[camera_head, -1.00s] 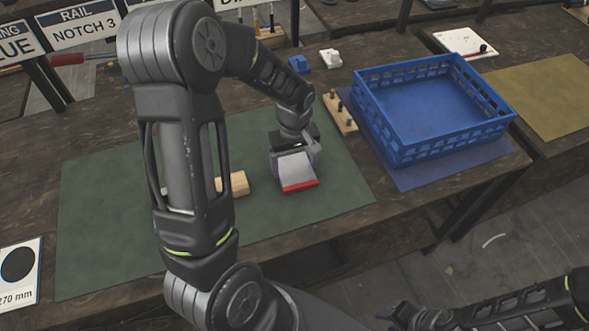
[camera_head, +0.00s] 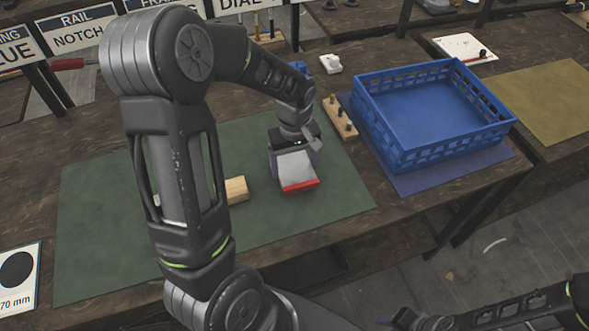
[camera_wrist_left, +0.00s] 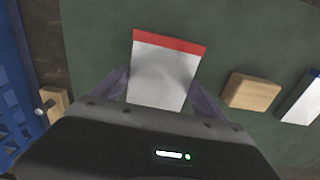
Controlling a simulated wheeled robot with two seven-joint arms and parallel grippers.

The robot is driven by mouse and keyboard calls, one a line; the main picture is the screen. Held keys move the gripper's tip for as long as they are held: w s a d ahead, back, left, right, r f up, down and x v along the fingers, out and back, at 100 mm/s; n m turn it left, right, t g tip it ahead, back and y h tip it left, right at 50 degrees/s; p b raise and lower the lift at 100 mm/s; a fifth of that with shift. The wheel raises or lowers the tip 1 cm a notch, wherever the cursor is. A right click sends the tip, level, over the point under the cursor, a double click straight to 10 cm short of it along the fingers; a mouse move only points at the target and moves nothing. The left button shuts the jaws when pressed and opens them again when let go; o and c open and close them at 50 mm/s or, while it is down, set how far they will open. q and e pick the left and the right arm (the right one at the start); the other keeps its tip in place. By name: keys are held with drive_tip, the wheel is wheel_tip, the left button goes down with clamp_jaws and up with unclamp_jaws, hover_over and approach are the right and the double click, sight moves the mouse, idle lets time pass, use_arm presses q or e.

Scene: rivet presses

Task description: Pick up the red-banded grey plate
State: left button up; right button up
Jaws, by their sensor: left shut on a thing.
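The grey plate with a red band (camera_head: 296,169) is over the green mat (camera_head: 345,190) in the head view. Its red-banded end points toward the front edge of the table. In the left wrist view the plate (camera_wrist_left: 163,75) sits between the two fingers, red band at the far end. My left gripper (camera_head: 293,160) is shut on the plate's sides. I cannot tell how far above the mat the plate is. My right arm shows at the bottom right of the head view, but its fingertips are not clear.
A wooden block (camera_head: 236,189) lies on the mat just left of the plate. A blue crate (camera_head: 400,160) stands to the right on a blue mat. A wooden peg block (camera_head: 341,118) lies between the mat and the crate. The mat's front right is clear.

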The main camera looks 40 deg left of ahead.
sight(295, 167)
use_arm(q)
wheel_tip(295, 167, up, 8)
drive_tip(key=shift+f+b, duration=0.2)
drive_tip(key=shift+b, duration=0.15)
drive_tip(key=shift+w, duration=0.1)
idle(0.3)
